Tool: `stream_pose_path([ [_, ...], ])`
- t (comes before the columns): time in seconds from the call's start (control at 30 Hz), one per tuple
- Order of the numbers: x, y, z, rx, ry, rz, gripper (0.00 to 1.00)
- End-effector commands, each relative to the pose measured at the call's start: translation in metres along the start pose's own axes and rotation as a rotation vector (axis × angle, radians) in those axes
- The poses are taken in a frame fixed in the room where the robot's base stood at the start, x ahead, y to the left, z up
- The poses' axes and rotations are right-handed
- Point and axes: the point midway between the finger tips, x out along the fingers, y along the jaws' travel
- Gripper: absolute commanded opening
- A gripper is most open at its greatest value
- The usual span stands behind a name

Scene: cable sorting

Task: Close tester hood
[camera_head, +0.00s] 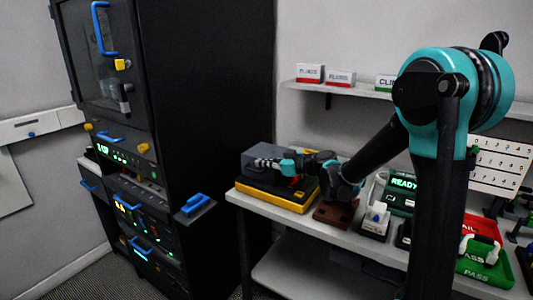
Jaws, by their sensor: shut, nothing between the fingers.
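The tester is a low unit with a yellow and black base (262,196) at the left end of the workbench. A smoky grey box-like hood (262,153) sits over the base and appears lowered. My gripper (258,163) reaches in from the right, with its fingers pointing left across the hood's front. It is shut and empty. I cannot tell whether the fingers touch the hood. My gripper and wrist hide the hood's right part and some of its front edge.
A brown block (333,215) lies right of the tester, below my wrist. A green READY display (403,183) and a white device (376,221) stand further right. Red and green trays (485,272) are at far right. A tall black rack (205,120) stands left.

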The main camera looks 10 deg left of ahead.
Motion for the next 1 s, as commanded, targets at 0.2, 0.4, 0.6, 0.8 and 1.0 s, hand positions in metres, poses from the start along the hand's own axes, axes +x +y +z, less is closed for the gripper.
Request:
stream_pose_path([
  [0.2, 0.004, -0.009, 0.015, -0.083, 0.000, 0.020, 0.00],
  [0.4, 0.005, -0.012, 0.021, -0.115, 0.000, 0.029, 0.00],
  [0.6, 0.005, -0.013, 0.022, -0.121, -0.001, 0.030, 0.00],
  [0.8, 0.005, -0.013, 0.022, -0.121, -0.001, 0.029, 0.00],
  [1.0, 0.006, -0.012, 0.016, -0.121, -0.001, 0.029, 0.00],
])
